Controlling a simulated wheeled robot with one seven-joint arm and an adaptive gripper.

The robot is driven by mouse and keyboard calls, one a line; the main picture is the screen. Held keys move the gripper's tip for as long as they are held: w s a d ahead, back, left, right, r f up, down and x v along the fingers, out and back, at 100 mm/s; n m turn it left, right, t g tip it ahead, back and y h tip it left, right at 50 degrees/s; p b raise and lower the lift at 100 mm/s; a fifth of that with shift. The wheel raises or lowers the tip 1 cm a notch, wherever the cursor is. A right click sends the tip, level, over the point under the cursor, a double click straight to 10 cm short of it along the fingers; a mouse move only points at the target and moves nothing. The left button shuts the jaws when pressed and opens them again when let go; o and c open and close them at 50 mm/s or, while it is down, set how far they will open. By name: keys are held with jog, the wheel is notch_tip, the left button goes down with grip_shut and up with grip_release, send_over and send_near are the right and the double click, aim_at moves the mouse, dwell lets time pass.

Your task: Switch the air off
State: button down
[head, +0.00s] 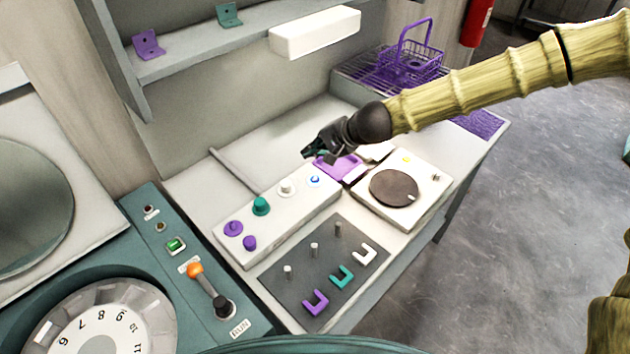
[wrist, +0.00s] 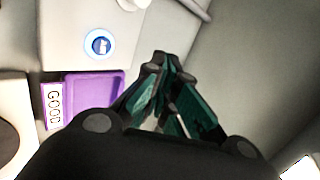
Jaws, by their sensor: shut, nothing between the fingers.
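A round button with a glowing blue ring (head: 314,180) sits at the far right end of a white control box (head: 240,240). It also shows in the wrist view (wrist: 100,43), lit blue with a small mark in its middle. I cannot read which control is labelled for air. My gripper (head: 308,152) is shut and empty, just behind and above that end of the box. In the wrist view my gripper's fingertips (wrist: 168,62) are together, to the right of and below the blue button, apart from it.
The box also bears a white knob (head: 286,187), a teal knob (head: 261,206) and purple knobs (head: 233,229). A purple tray (head: 340,168) with a "GOOD" label (wrist: 54,105) lies beside it. A white unit with a dark disc (head: 393,188) and a grey peg board (head: 315,270) stand in front.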

aim_at(317, 177)
jog(key=n, duration=0.3)
jog(key=r+n+b, duration=0.1)
jog(key=n, duration=0.2)
jog(key=w+d+r+n, duration=0.1)
jog(key=n, duration=0.2)
jog(key=shift+b, duration=0.35)
jog(key=shift+f, duration=0.15)
notch_tip(317, 177, down, 9)
jog(key=b, duration=0.7)
jog(key=shift+r, duration=0.2)
jog(key=shift+f, duration=0.15)
dwell(0.8)
jog(key=shift+f+b, duration=0.3)
jog(key=shift+f+b, duration=0.3)
jog(key=shift+f, duration=0.15)
dwell(0.8)
jog(key=shift+r, duration=0.2)
jog(key=shift+r+p, duration=0.7)
